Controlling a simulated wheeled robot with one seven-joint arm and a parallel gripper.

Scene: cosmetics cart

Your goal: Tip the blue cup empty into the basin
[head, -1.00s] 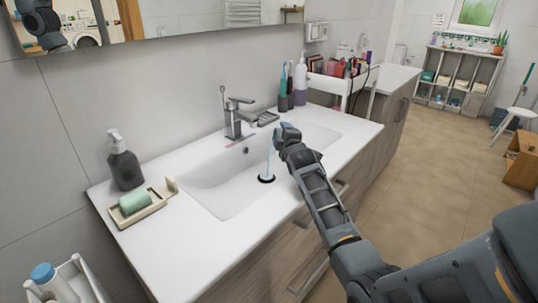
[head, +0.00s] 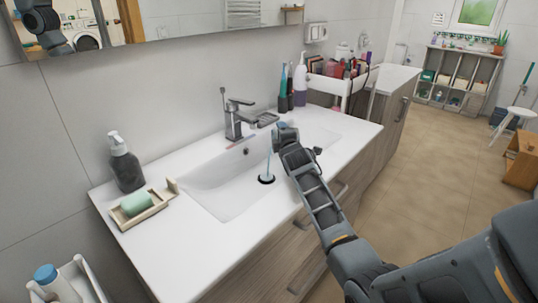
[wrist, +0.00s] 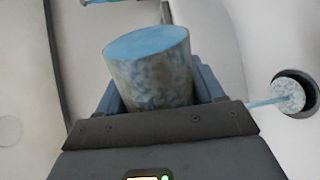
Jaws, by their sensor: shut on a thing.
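My gripper (head: 283,136) hangs over the right part of the white basin (head: 225,200). In the wrist view, my gripper (wrist: 160,100) is shut on the blue cup (wrist: 155,75), with a finger on each side. The cup has a mottled grey-blue side and a plain blue round face. In the head view, my gripper mostly hides the cup. A thin pale-blue stream (head: 269,160) runs down from the gripper to the dark drain (head: 267,180). In the wrist view, the stream (wrist: 265,102) ends in a pale splash at the drain (wrist: 310,92).
The faucet (head: 236,118) stands behind the basin. A dark soap bottle (head: 125,165) and a soap dish (head: 150,212) with green soap are at the left. Several bottles and brushes stand at the back right, beside a white cart (head: 330,86) with cosmetics.

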